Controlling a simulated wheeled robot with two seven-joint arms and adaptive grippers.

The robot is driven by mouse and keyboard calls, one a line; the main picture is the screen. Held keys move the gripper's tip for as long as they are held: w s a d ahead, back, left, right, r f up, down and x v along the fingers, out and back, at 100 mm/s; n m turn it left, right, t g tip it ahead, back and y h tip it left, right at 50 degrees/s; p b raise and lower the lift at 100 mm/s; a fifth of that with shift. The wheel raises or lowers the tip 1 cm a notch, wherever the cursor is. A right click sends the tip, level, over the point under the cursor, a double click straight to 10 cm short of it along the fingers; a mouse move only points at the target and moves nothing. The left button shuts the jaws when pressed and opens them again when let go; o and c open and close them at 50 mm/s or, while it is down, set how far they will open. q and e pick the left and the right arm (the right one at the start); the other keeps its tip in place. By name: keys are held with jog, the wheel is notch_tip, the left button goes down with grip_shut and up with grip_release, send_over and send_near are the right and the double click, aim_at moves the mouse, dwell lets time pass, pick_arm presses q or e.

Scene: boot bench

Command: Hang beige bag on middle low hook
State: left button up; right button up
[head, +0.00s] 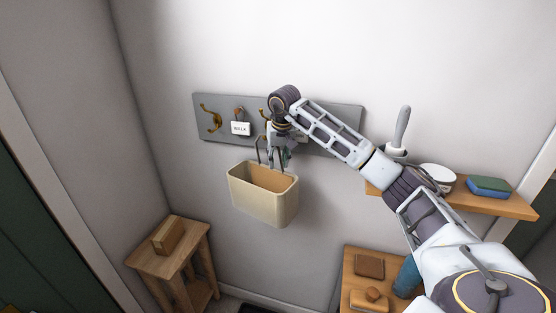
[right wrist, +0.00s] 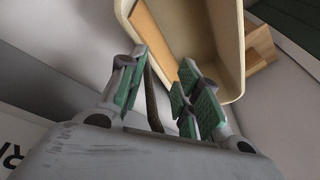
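The beige bag (head: 263,206) hangs upright and open-topped in front of the wall, just below the grey hook board (head: 345,119). Its dark handle (head: 258,152) rises to the board near the middle brass hook (head: 262,137), mostly hidden by my right gripper. I cannot tell whether the handle is seated on the hook. My right gripper (head: 281,158) is at the handle, above the bag's mouth. In the right wrist view its green-padded fingers (right wrist: 163,62) stand apart, with the handle (right wrist: 151,95) between them and the bag (right wrist: 190,25) beyond. My left gripper is out of view.
A brass hook (head: 210,118) is at the board's left, beside a white name tag (head: 240,128). A wooden shelf (head: 490,204) with dishes and a blue-green block (head: 488,187) is at right. A wooden stool (head: 180,247) and a low bench (head: 352,262) stand below.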

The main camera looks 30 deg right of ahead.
jog(key=v, duration=0.7)
jog(key=shift+r, duration=0.4)
jog(key=shift+s, duration=0.1)
jog(key=shift+s+f, duration=0.1)
dwell(0.5)
